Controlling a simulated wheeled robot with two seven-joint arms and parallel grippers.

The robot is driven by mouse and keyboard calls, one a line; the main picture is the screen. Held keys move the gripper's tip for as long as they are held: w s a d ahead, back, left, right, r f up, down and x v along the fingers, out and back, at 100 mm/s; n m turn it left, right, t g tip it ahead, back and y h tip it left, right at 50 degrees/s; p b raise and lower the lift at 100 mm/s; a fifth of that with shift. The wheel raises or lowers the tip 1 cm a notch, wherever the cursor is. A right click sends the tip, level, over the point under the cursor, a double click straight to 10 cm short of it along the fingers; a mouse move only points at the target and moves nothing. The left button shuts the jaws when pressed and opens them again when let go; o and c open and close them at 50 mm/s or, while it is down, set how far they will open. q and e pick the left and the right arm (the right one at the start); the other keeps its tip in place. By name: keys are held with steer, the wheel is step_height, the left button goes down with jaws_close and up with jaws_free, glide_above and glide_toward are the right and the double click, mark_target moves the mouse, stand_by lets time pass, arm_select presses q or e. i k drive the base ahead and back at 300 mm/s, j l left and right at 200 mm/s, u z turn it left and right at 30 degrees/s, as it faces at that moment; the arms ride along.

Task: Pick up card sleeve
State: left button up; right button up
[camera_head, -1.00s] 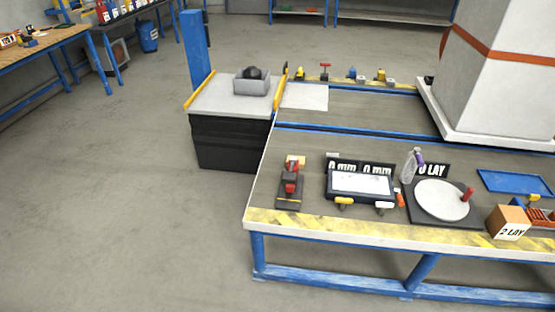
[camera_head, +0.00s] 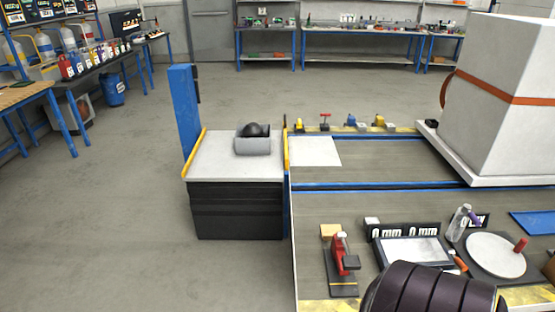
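I cannot make out which thing is the card sleeve. A black-framed tray with a pale panel (camera_head: 410,251) lies on the near table and is partly covered by my dark ribbed arm part. A red clamp-like tool (camera_head: 341,255) stands on a dark plate left of the tray. Neither of my grippers shows.
A grey-topped black cabinet (camera_head: 236,210) stands left of the table and bears a grey bin (camera_head: 253,144) with a black round thing. A round white disc (camera_head: 496,255) and a large white block (camera_head: 510,100) are on the right. Open floor (camera_head: 100,220) lies left.

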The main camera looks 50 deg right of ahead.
mark_target(328, 231)
steer(key=i+j+u, duration=0.1)
steer(key=i, duration=0.35)
steer(key=i+j+u, duration=0.1)
steer(key=i, duration=0.3)
steer(key=i+l+z, duration=0.1)
steer(key=i+z, duration=0.25)
steer(key=z, duration=0.15)
steer(key=i+z, duration=0.35)
steer(key=z, duration=0.15)
steer(key=i+j+z, duration=0.15)
steer(key=i+z, duration=0.2)
steer(key=z, duration=0.15)
